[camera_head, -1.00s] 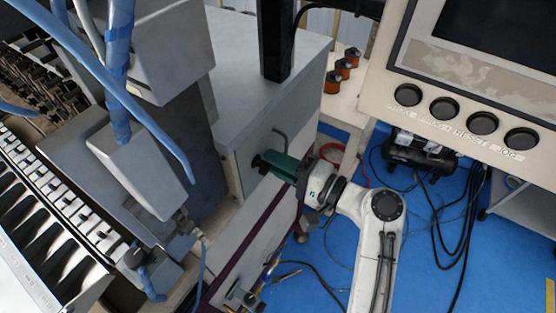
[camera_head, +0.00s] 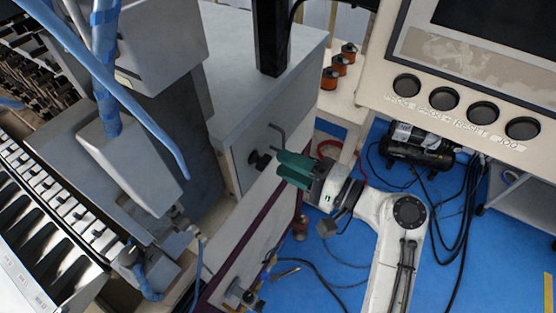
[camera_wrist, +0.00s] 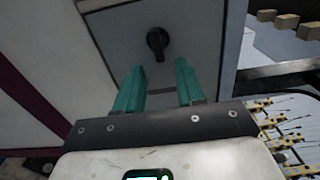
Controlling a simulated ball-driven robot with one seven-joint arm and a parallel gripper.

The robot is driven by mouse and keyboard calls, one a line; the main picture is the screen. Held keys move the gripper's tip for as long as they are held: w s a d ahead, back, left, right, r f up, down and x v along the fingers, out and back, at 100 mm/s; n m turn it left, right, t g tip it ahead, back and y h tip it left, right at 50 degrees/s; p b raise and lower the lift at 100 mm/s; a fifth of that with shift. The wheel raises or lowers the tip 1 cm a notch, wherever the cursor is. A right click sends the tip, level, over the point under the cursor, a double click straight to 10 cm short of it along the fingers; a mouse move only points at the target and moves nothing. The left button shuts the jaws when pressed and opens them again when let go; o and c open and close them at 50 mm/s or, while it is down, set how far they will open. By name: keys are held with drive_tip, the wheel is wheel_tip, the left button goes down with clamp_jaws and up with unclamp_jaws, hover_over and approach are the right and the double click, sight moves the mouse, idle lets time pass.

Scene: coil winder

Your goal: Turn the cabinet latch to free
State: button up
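The cabinet latch is a small black knob (camera_head: 259,160) on the grey cabinet's side panel, below a bent grey handle (camera_head: 278,133). In the wrist view the latch (camera_wrist: 157,42) shows a lever pointing down and slightly right in the picture. My gripper (camera_head: 280,168) has green fingers and stands just off the panel, to the right of the latch in the head view. In the wrist view the fingers (camera_wrist: 158,68) are apart with nothing between them, and the latch lies beyond their tips, roughly in line with the gap.
The grey cabinet (camera_head: 262,98) has a black post on top. A control console (camera_head: 465,112) with several round buttons hangs at the upper right. Orange-and-black spools (camera_head: 340,65) stand on a shelf behind. Cables and a black compressor (camera_head: 418,148) are on the blue floor.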

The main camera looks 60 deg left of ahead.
drive_tip(key=b+v, duration=0.1)
drive_tip(key=v, duration=0.6)
drive_tip(key=shift+w+d, duration=0.1)
drive_tip(key=shift+d, duration=0.05)
idle(0.3)
drive_tip(key=d+f+m+t+h, duration=0.2)
drive_tip(key=d+f+t+h, duration=0.25)
drive_tip(key=d+f, duration=0.75)
drive_tip(key=d+f+m+t+h, duration=0.25)
drive_tip(key=d+f+t, duration=0.25)
drive_tip(key=d+f, duration=0.7)
drive_tip(key=s+d+r+m+h, duration=0.1)
drive_tip(key=s+d+h, duration=0.3)
drive_tip(key=d, duration=0.9)
drive_tip(key=s+d+r+h, duration=0.1)
drive_tip(key=s+d+h, duration=0.4)
drive_tip(key=s+d, duration=0.6)
drive_tip(key=d, duration=0.3)
drive_tip(key=shift+r+m, duration=0.3)
drive_tip(key=shift+m, duration=0.05)
drive_tip(key=shift+a, duration=0.1)
drive_tip(key=shift+c, duration=0.4)
